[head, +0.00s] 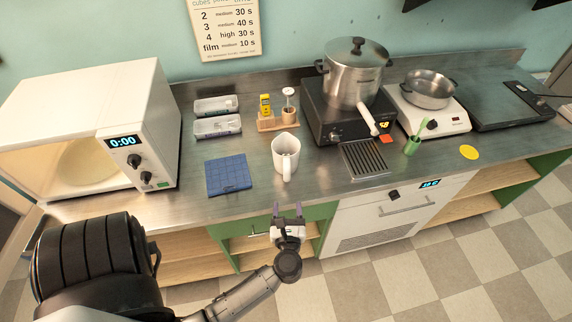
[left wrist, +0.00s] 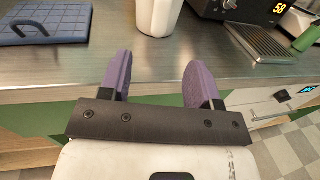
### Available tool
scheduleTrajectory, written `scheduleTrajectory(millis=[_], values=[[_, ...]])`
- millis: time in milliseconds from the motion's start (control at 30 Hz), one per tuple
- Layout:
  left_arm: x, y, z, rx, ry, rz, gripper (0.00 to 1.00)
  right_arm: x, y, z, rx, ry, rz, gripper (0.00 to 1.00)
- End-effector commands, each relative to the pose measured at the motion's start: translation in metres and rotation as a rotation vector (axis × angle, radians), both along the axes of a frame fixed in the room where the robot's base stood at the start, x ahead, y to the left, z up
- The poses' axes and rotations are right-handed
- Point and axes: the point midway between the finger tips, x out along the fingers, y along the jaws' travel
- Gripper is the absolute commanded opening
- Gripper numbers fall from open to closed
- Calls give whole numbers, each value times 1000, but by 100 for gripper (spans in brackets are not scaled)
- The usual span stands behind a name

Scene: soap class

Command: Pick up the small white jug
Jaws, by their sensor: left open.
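The small white jug (head: 285,150) stands upright on the steel counter, between the blue mat and the black hotplate. Its handle faces the front edge of the counter in the head view. The lower part of the jug (left wrist: 155,14) shows at the top of the left wrist view; its upper part is cut off. My left gripper (head: 288,212) is open and empty, in front of the counter edge and short of the jug. Its two purple fingers (left wrist: 158,80) are apart and point toward the jug. My right gripper is not in view.
A blue mat (head: 228,174) lies left of the jug, a drip tray (head: 363,159) right of it. A hotplate with a steel pot (head: 354,75) stands behind right. The counter just before the jug is clear.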

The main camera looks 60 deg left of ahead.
Motion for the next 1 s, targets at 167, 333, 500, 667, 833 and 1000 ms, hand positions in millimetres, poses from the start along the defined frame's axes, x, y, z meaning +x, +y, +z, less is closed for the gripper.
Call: scheduleTrajectory(millis=[167,333,500,667,833,1000], values=[[9,25,-4,-19,-13,25,57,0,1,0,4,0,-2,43],[22,51,-4,-17,-10,23,57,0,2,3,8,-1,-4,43],[31,69,-5,-17,-10,23,57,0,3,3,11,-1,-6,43],[34,76,-4,-18,-10,22,57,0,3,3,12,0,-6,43],[42,86,-4,-16,-10,22,57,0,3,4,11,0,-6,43],[55,105,-3,-16,-10,21,57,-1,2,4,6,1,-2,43]])
